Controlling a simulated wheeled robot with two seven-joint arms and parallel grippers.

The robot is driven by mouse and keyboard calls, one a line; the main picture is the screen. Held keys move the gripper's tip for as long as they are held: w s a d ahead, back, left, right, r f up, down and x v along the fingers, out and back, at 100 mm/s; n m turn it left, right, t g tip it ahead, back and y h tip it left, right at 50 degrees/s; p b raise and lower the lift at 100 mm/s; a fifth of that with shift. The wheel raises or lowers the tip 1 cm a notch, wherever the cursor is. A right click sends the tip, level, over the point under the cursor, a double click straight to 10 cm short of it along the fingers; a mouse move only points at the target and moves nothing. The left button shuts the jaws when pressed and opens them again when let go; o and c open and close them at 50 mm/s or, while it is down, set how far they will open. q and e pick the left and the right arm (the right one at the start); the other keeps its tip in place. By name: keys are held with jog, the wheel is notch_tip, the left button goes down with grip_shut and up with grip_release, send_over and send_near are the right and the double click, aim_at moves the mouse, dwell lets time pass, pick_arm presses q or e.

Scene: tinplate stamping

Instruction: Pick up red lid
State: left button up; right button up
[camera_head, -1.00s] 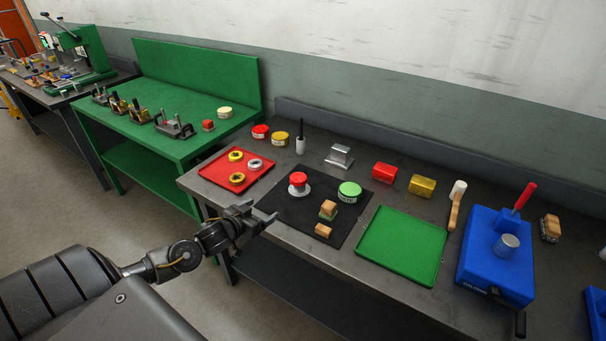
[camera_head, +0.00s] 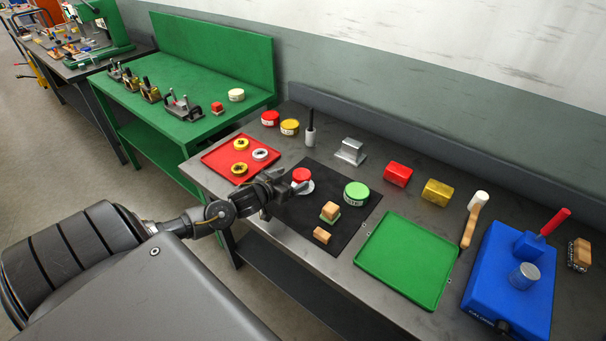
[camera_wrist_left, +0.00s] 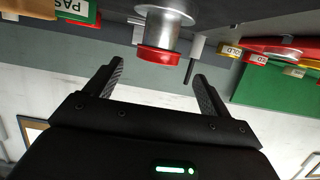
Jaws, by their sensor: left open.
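The red lid (camera_head: 301,174) sits on a silver round piece on the black mat (camera_head: 340,236). In the left wrist view, the red lid (camera_wrist_left: 158,55) shows upside down on a silver cylinder. My left gripper (camera_head: 290,181) is open and empty, just left of the lid. In the wrist view, the lid lies just beyond the gap between the open fingertips (camera_wrist_left: 158,72), apart from both. The gripper partly hides the silver piece in the head view. My right gripper is not in view.
The red tray (camera_head: 215,155) with several rings is left of the mat. A green-topped tin (camera_head: 356,193) and wooden-handled stamp (camera_head: 331,211) are to the right. The green tray (camera_head: 405,260) is empty. A dark holder (camera_head: 310,130) stands behind the lid.

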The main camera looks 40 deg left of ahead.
aim_at(302, 174)
pick_arm(q)
jog(key=x, duration=0.3)
jog(key=shift+s, duration=0.1)
jog(key=shift+p, duration=0.3)
jog(key=p+x, duration=0.1)
jog(key=x, duration=0.4)
jog(key=shift+d+f+p, duration=0.15)
jog(key=shift+f+p, duration=0.05)
jog(key=shift+p, duration=0.1)
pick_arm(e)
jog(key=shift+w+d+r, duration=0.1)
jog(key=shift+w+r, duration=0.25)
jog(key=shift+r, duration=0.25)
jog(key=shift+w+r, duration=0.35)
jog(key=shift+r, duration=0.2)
pick_arm(q)
jog(key=c, duration=1)
jog(key=shift+c, duration=0.3)
jog(key=shift+r, duration=0.1)
